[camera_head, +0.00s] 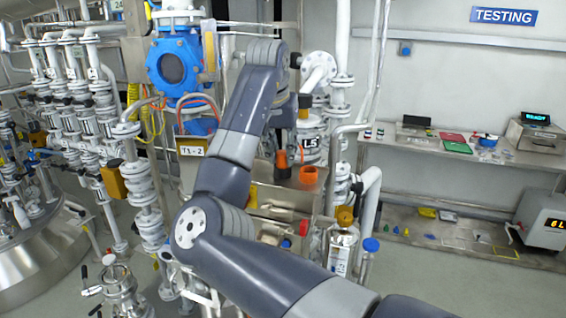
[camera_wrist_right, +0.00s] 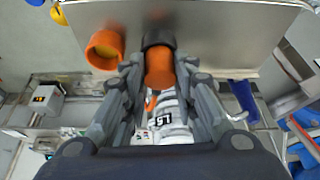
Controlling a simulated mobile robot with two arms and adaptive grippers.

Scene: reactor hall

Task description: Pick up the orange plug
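The orange plug (camera_wrist_right: 158,68), with a black collar at its far end, shows in the right wrist view between the two fingers of my right gripper (camera_wrist_right: 160,72). The fingers stand on both sides of it and look apart from it, with a narrow gap each side. In the head view the orange plug (camera_head: 282,159) stands on a metal surface beside the pipes. My right forearm hides most of the right gripper there. An orange open ring or cup (camera_head: 308,175) sits just right of the plug; it also shows in the wrist view (camera_wrist_right: 105,48). My left gripper is not in view.
The metal surface (camera_wrist_right: 215,40) around the plug is mostly bare. A white vessel marked LS (camera_head: 311,142) and pipes stand close behind. A blue valve body (camera_head: 174,64) is at upper left. A wall shelf (camera_head: 400,150) with small items is at right.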

